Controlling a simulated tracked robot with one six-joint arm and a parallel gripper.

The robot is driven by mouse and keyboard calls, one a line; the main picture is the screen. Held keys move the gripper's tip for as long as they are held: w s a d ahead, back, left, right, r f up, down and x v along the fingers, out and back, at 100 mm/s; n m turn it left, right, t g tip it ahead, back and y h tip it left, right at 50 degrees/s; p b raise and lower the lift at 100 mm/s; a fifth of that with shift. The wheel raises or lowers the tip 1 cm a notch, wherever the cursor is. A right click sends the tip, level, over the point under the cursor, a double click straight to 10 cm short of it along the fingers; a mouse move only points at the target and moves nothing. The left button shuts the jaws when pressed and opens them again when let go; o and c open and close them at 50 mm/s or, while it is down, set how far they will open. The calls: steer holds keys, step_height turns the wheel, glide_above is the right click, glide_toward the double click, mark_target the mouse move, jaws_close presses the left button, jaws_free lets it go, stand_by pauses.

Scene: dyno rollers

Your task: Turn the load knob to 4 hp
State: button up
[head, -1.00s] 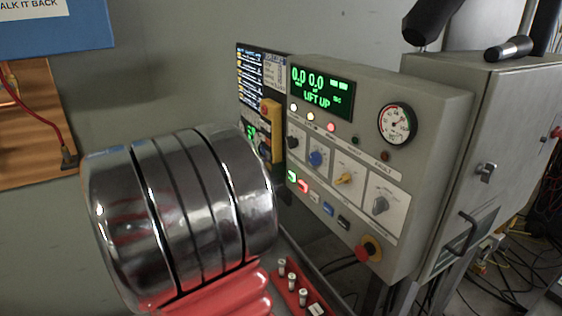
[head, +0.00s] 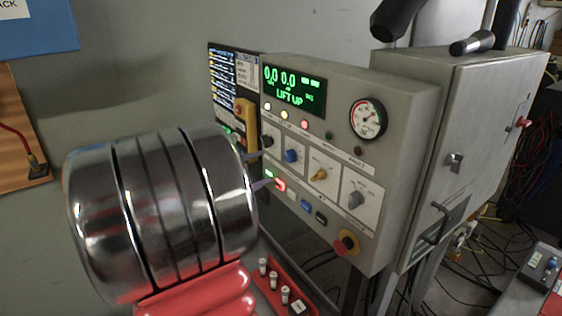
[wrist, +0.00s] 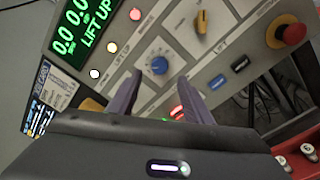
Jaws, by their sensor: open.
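The control panel (head: 395,190) carries a row of knobs: a black one (head: 267,142), a blue one (head: 291,156), a yellow one (head: 319,175) and a grey one (head: 356,200). Their labels are too small to read surely, so I cannot tell which is the load knob or its setting. In the wrist view the blue knob (wrist: 159,65) with its white dial marks lies just beyond and between the fingertips of my gripper (wrist: 159,77). My gripper is open and empty. In the head view only its fingertips (head: 264,169) show, left of the blue knob; the rest is hidden.
The green display (head: 292,90) reads 0.0 0.0 and LIFT UP. Lit green and red buttons (head: 280,184) sit below the knobs, close to the lower finger. A red emergency button (head: 342,245) juts out lower right. A grey cabinet (head: 455,130) stands right of the panel.

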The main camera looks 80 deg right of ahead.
mark_target(288, 158)
steer(key=shift+x, duration=3.9)
steer(key=shift+a, duration=0.1)
steer(key=c, duration=1.1)
